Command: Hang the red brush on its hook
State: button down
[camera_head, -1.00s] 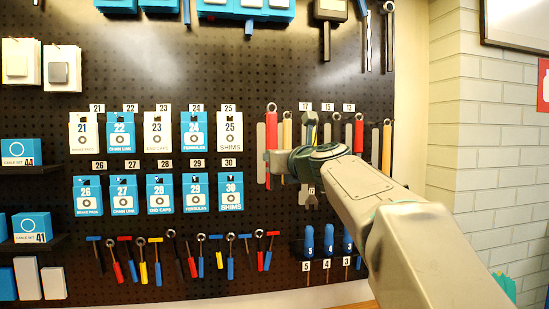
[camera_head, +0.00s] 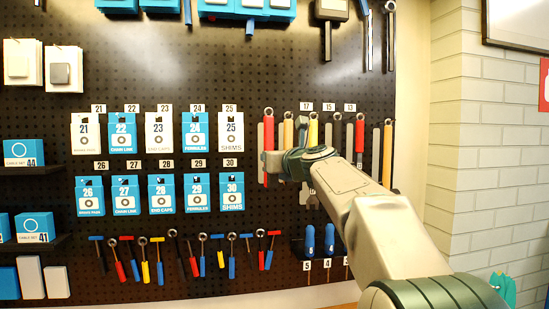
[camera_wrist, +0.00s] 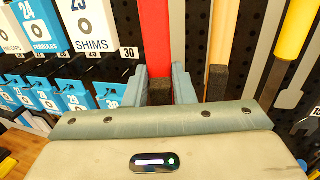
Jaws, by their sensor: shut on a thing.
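The red brush (camera_head: 268,138) is upright against the black pegboard, right of the packet marked 25. My gripper (camera_head: 268,160) is shut on the lower part of the brush. In the wrist view the red handle (camera_wrist: 155,38) runs up between the two fingers (camera_wrist: 159,88), with a dark section at its lower end. The hook itself is hidden in both views.
A tan-handled tool (camera_wrist: 219,45) and a yellow-handled one (camera_wrist: 297,30) hang right of the brush. Another red-handled tool (camera_head: 359,138) hangs farther right. Packets (camera_head: 231,190) hang close on the left, small tools (camera_head: 262,252) below. My forearm hides part of the board.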

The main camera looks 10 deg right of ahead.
jog(key=shift+w+f+p, duration=0.15)
jog(key=shift+w+p, duration=0.7)
jog(key=shift+w, duration=1.45)
jog(key=c, duration=1.1)
grip_release()
jog(key=shift+c, duration=0.2)
jog(key=shift+f, duration=0.1)
jog(key=b+v, duration=0.3)
jog(key=v, duration=0.6)
